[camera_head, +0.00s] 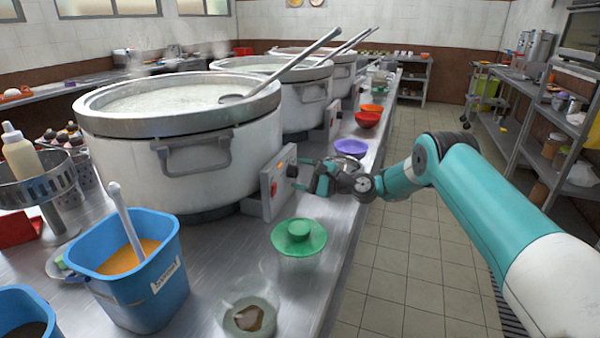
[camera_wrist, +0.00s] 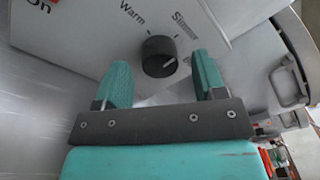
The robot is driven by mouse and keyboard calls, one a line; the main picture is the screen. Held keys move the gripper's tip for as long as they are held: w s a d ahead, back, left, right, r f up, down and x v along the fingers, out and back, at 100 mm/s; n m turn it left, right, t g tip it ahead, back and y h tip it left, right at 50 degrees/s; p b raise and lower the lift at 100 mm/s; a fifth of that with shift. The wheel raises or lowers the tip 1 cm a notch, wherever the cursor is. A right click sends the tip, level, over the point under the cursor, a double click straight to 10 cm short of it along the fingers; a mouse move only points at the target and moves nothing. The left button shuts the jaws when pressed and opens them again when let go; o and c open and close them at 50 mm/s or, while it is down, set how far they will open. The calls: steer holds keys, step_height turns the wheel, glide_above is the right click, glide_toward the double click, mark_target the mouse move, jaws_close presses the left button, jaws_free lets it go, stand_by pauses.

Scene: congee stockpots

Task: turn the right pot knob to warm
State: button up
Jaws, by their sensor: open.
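The control box (camera_head: 277,182) of the nearest large pot (camera_head: 205,160) has a red switch and a black knob (camera_head: 292,171). In the wrist view the black knob (camera_wrist: 159,56) sits on the pale panel, with "Warm" printed up left of it and "Simmer" up right. Its white mark points right and slightly up in the picture, away from "Warm". My gripper (camera_head: 308,175) is just right of the box, facing the panel. In the wrist view its teal fingers (camera_wrist: 163,75) are apart, one on each side of the knob, with visible gaps. Contact cannot be made out.
Two more large pots (camera_head: 303,103) stand behind along the steel counter. A green-lidded container (camera_head: 299,238), a purple bowl (camera_head: 351,148) and red bowls (camera_head: 367,119) are near its right edge. A blue tub (camera_head: 140,290) stands front left. The tiled aisle (camera_head: 410,230) is clear.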

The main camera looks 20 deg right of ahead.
steer(key=shift+w+a, duration=0.2)
steer(key=shift+a, duration=0.1)
steer(key=c, duration=0.9)
